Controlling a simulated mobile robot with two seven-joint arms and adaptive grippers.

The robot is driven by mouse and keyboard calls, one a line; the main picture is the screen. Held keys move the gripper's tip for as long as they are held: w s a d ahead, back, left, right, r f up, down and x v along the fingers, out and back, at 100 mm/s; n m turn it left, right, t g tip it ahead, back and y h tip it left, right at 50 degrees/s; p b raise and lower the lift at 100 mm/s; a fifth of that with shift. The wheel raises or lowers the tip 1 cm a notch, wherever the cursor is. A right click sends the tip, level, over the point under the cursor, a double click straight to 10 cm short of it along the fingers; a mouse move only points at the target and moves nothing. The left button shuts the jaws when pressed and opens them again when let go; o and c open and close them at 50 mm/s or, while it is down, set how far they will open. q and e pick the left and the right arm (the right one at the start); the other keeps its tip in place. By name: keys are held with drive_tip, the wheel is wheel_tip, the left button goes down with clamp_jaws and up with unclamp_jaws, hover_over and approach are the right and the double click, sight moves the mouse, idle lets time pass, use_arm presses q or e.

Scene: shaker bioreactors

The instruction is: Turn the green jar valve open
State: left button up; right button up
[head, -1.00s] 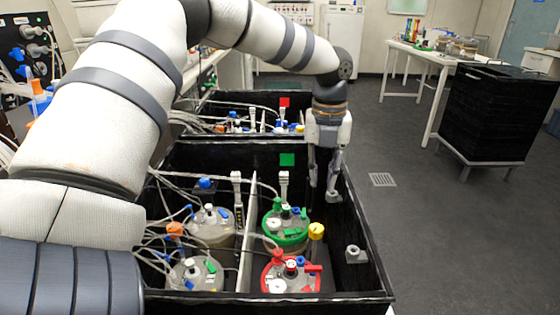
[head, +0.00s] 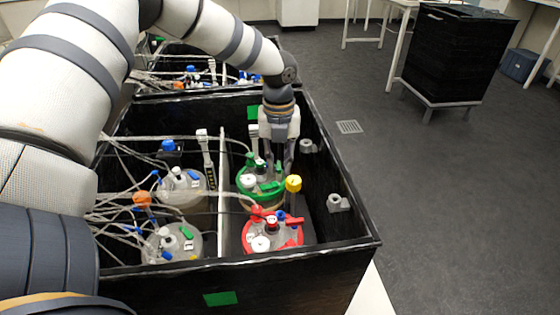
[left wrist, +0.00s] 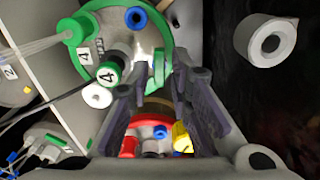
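The green-lidded jar (head: 246,181) stands in the black box, behind the red-lidded jar (head: 290,236). Its green valve handle (head: 268,187) lies on the lid; a small green handle also shows in the left wrist view (left wrist: 159,66). Contact cannot be told. The red jar's lid shows beyond the fingers. My right gripper is not in view.
A yellow cap (head: 293,183) rises close to the gripper, between the green and red jars. Two clear jars with tubes (head: 180,188) stand left of a pale divider (head: 223,190). Grey ring fittings (head: 338,203) sit along the right wall of the box.

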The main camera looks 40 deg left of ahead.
use_arm(q)
clamp_jaws()
drive_tip(key=shift+n, duration=0.3)
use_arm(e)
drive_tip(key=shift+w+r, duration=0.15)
use_arm(q)
drive_tip(key=n+p, duration=0.1)
drive_tip(key=n, duration=0.1)
drive_tip(key=shift+r+n, duration=0.1)
drive_tip(key=shift+n, duration=0.2)
drive_tip(key=n, duration=0.3)
drive_tip(key=shift+n+p, duration=0.3)
drive_tip(key=shift+p, duration=0.05)
drive_tip(key=n, duration=0.5)
drive_tip(key=shift+n, duration=0.3)
drive_tip(key=n, duration=0.5)
drive_tip(key=shift+w+f+p, duration=0.1)
drive_tip(key=shift+f+p, duration=0.15)
drive_tip(key=shift+p, duration=0.15)
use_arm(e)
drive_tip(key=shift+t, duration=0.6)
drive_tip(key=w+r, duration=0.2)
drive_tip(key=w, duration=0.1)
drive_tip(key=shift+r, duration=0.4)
use_arm(q)
drive_tip(key=shift+n, duration=0.4)
unclamp_jaws()
